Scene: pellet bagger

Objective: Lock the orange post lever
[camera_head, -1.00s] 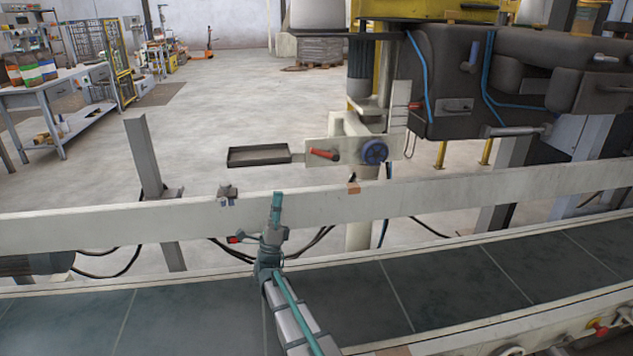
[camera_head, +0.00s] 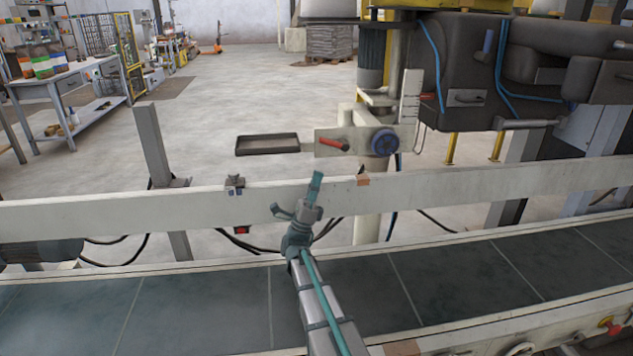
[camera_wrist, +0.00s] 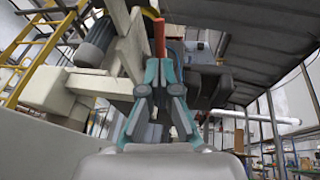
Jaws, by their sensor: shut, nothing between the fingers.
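The orange-red lever (camera_head: 333,145) sits on a pale plate (camera_head: 362,136) beside a blue round knob (camera_head: 384,142), on the post beyond the guard rail. In the head view it lies nearly level, slanting slightly down to the right. In the wrist view the lever (camera_wrist: 159,38) shows just beyond the fingertips, with its lower part hidden behind them. My gripper (camera_head: 316,181) is over the rail, below and left of the knob in the picture. Its teal fingers (camera_wrist: 159,68) are together and hold nothing. Contact with the lever cannot be told.
The pale guard rail (camera_head: 450,185) crosses between the conveyor (camera_head: 450,275) and the post. A shallow dark tray (camera_head: 267,144) juts out left of the lever plate. Dark machine housing (camera_head: 465,60) with blue hoses stands to the right. Open floor lies behind.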

